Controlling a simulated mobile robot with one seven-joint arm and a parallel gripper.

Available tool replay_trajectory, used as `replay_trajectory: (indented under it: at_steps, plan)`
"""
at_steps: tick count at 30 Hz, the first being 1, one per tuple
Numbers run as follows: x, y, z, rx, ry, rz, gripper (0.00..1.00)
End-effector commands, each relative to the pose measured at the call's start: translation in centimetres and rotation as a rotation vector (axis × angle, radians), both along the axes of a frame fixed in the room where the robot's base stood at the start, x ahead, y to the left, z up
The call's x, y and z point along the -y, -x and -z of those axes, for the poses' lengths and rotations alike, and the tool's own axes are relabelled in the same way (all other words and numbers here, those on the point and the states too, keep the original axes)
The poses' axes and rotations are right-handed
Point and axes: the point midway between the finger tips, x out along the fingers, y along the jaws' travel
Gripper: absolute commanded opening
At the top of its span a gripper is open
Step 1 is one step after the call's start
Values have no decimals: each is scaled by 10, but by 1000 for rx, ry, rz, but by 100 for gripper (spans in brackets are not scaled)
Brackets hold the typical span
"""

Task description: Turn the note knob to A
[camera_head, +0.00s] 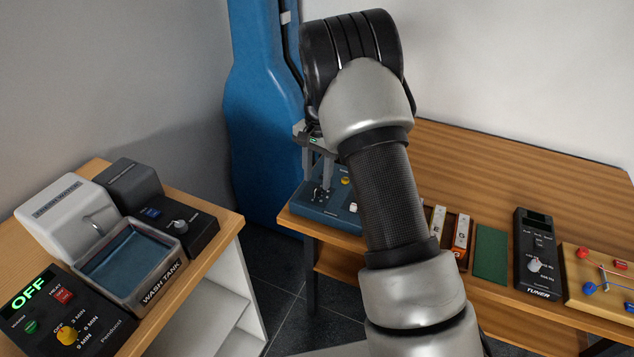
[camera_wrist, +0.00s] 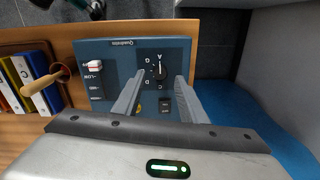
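The note knob (camera_wrist: 160,73) is a small dark dial on a blue device (camera_wrist: 118,50), with letters including A, G, D and C around it. In the wrist view the letters look upside down and A lies just above the knob. The knob's pale mark is too small to read surely. My gripper (camera_wrist: 159,77) is open, with one finger on each side of the knob and a gap to each. I cannot tell how far the fingertips are above the panel. In the head view my gripper (camera_head: 317,172) points down over the blue device (camera_head: 332,212), and my arm covers part of it.
A white switch (camera_wrist: 95,65) and a yellow part (camera_wrist: 138,108) are on the same device. A blue instrument case (camera_head: 262,110) stands behind. A wash tank (camera_head: 128,265) sits on the left table.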

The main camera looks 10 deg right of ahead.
Motion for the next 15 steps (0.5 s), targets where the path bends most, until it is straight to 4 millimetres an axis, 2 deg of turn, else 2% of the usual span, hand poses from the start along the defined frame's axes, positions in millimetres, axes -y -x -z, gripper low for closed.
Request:
replay_trajectory:
  at_steps: [1, 6, 15]
  plan:
    - [0, -1, -15, 6, 0, -1, 38]
    - [1, 0, -58, 6, -1, 0, 38]
    - [3, 2, -120, 4, 1, -1, 38]
